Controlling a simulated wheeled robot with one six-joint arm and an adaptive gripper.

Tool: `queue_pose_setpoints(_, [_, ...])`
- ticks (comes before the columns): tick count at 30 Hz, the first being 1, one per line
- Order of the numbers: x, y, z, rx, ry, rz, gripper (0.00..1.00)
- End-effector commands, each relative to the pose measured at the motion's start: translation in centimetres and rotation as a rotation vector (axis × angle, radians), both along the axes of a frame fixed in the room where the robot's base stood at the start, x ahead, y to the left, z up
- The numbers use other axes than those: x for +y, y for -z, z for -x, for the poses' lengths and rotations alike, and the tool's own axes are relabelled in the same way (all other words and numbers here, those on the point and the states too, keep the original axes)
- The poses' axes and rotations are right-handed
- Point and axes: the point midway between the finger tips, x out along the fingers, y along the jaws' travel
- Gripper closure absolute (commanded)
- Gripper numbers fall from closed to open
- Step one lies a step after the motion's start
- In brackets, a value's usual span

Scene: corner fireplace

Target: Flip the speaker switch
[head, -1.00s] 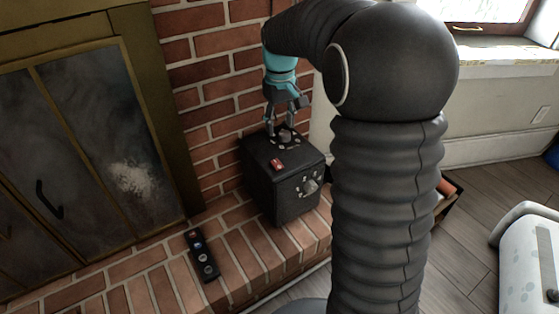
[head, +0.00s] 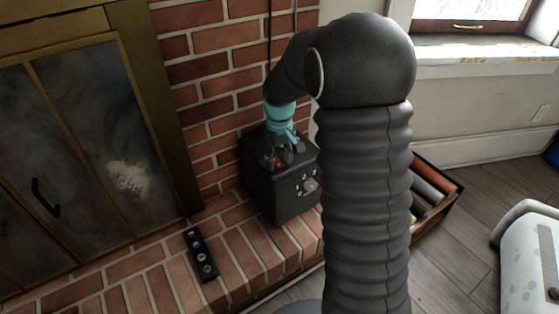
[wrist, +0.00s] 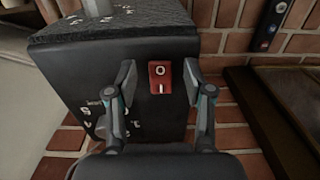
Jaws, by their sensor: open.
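The speaker (head: 283,200) is a dark box standing on the brick hearth against the brick wall. Its red rocker switch (wrist: 160,76), marked O and I, shows in the wrist view between my fingers. My gripper also shows in the wrist view (wrist: 159,82), open and empty, one finger on each side of the switch. I cannot tell whether the fingers touch the speaker. White knobs (head: 310,185) sit on its front.
A dark strip with round buttons (head: 200,255) lies on the hearth (head: 150,290) to the left. The fireplace doors (head: 90,150) are further left. A wooden box of rolls (head: 436,192) stands right of my arm on the floor.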

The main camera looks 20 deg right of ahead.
Motion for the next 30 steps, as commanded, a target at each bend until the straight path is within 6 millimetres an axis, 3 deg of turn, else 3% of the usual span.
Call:
queue_pose_setpoints(10, [0.0,0.43,0.01,0.0,0.0,0.0,0.48])
queue_pose_setpoints(17, [0.0,0.42,0.01,0.0,0.0,0.0,1.0])
queue_pose_setpoints(30, [0.15,-0.31,-0.38,0.118,-0.001,0.036,1.0])
